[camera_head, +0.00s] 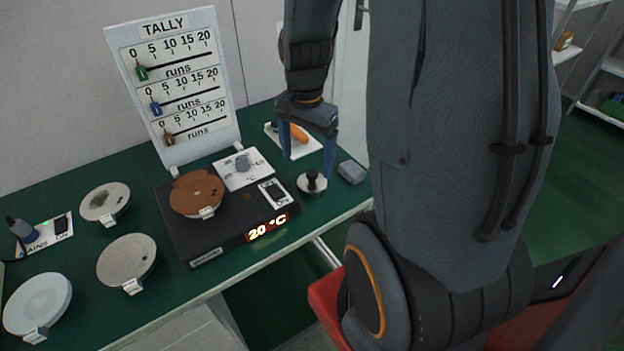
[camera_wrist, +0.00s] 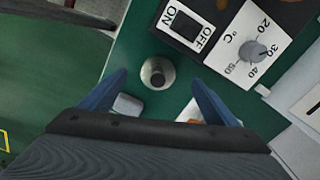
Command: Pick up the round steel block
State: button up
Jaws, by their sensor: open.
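In the wrist view the round steel block (camera_wrist: 158,84) appears between the two blue fingertips, seen from above. My gripper (camera_head: 307,166) is open and empty, its fingers pointing down near and apparently above the block. The wrist view shows both fingers of my gripper (camera_wrist: 159,77) spread on either side of it. I cannot tell the exact height gap.
A small grey rectangular block (camera_head: 351,172) lies close by on the right. The black hot plate (camera_head: 225,232), reading 20 °C, carries a brown disc (camera_head: 197,192). A white tray (camera_head: 303,149) with an orange item lies behind. Several round plates lie at left; a tally board (camera_head: 178,85) stands behind.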

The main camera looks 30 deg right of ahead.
aim_at(313, 172)
jog(key=shift+w+d+f+m, duration=0.15)
jog(key=shift+d+m, duration=0.3)
jog(key=shift+w+d+f+m, duration=0.1)
jog(key=shift+d+f+m, duration=0.05)
jog(key=shift+d+m, duration=0.3)
jog(key=shift+w+d+f+p, duration=0.1)
jog(key=shift+f+p, duration=0.3)
jog(key=shift+f, duration=1.5)
jog(key=shift+d+f+p, duration=0.1)
jog(key=shift+f+p, duration=0.25)
jog(key=shift+f, duration=1.55)
jog(key=c, duration=1.7)
jog(key=shift+c, duration=1.2)
jog(key=shift+r, duration=0.1)
